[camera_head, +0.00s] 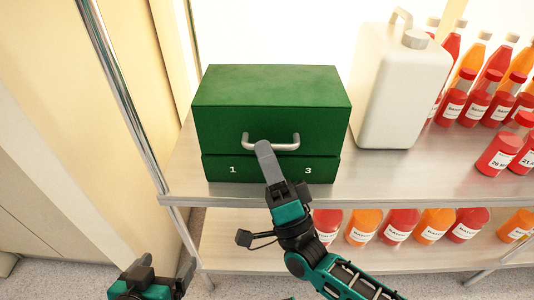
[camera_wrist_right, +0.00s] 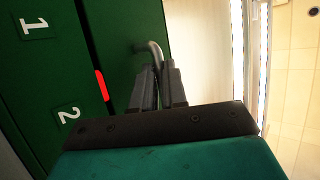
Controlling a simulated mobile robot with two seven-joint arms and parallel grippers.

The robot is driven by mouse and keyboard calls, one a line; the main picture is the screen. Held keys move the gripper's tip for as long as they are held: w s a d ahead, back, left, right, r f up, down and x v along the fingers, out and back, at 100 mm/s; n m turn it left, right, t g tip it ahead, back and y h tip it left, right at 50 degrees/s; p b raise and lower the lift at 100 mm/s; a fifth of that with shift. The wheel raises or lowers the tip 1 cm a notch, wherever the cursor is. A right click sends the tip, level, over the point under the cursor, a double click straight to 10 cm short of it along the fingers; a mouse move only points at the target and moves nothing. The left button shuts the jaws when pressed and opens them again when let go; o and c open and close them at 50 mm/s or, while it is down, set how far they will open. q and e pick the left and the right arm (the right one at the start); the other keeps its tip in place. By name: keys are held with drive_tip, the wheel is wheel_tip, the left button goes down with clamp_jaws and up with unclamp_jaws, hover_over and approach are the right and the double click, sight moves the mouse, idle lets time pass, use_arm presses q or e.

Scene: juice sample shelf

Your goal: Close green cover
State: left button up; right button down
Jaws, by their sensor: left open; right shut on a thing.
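A green box stands on the upper shelf. Its green cover (camera_head: 270,95) lies over a low green base (camera_head: 260,169) with labels 1 and 3 on its front. My right gripper (camera_head: 264,148) is shut on the silver handle (camera_head: 285,146) on the cover's front and hides the middle of the base. In the right wrist view the fingers (camera_wrist_right: 160,85) close on the handle (camera_wrist_right: 150,50). A dark narrow gap runs between the cover (camera_wrist_right: 115,45) and the base (camera_wrist_right: 45,80), with a red piece (camera_wrist_right: 102,86) showing at it. My left gripper (camera_head: 163,266) is open, low and away from the box.
A white jug (camera_head: 397,90) stands close to the right of the box. Several red and orange bottles (camera_head: 478,98) stand further right, and more (camera_head: 400,225) on the lower shelf. A metal post (camera_head: 125,95) rises at the shelf's left. Bare shelf (camera_head: 400,170) shows in front of the jug.

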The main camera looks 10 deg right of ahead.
drive_tip(key=c, duration=1.4)
unclamp_jaws()
drive_tip(key=shift+w+d+f+h, duration=0.2)
drive_tip(key=shift+w+f+h, duration=0.1)
drive_tip(key=shift+w+f, duration=0.25)
drive_tip(key=shift+c, duration=0.2)
drive_tip(key=v, duration=0.7)
drive_tip(key=shift+s, duration=0.5)
drive_tip(key=shift+a, duration=0.1)
